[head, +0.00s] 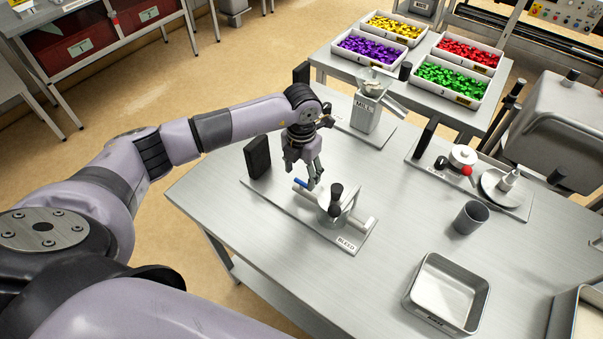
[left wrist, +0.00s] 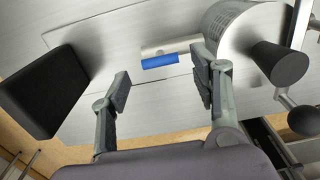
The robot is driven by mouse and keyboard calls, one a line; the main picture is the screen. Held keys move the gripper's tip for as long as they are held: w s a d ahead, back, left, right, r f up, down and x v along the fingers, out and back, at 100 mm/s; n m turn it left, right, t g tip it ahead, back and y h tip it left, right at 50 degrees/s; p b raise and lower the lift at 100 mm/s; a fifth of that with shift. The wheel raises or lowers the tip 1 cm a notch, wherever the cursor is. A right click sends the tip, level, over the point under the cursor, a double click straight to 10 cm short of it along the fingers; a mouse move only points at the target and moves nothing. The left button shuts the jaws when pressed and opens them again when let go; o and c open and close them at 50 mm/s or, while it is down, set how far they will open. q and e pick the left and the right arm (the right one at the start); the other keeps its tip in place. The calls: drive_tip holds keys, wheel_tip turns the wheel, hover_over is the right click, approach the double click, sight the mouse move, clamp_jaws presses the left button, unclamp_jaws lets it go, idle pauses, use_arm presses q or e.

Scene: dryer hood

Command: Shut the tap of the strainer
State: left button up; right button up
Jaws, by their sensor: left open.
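The strainer (head: 329,206) is a grey metal body on a flat plate (head: 345,235) near the table's left side, with a black knob (head: 337,189) on it. Its tap shows as a blue handle (head: 301,184) on the left side of the body. My left gripper (head: 303,174) is open and empty, pointing down just over the blue handle. I cannot tell whether it touches. My right gripper is not in view.
A black block (head: 257,157) stands at the plate's back left; it also shows in the left wrist view (left wrist: 45,90). A mill (head: 367,112) stands behind. A grey cup (head: 470,217) and metal tray (head: 448,292) stand to the right, with clear table between them and the strainer.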

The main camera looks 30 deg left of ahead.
sight(302, 182)
use_arm(q)
drive_tip(key=shift+f+p, duration=0.35)
drive_tip(key=shift+f, duration=1.35)
drive_tip(key=shift+c, duration=0.7)
drive_tip(key=c, duration=1)
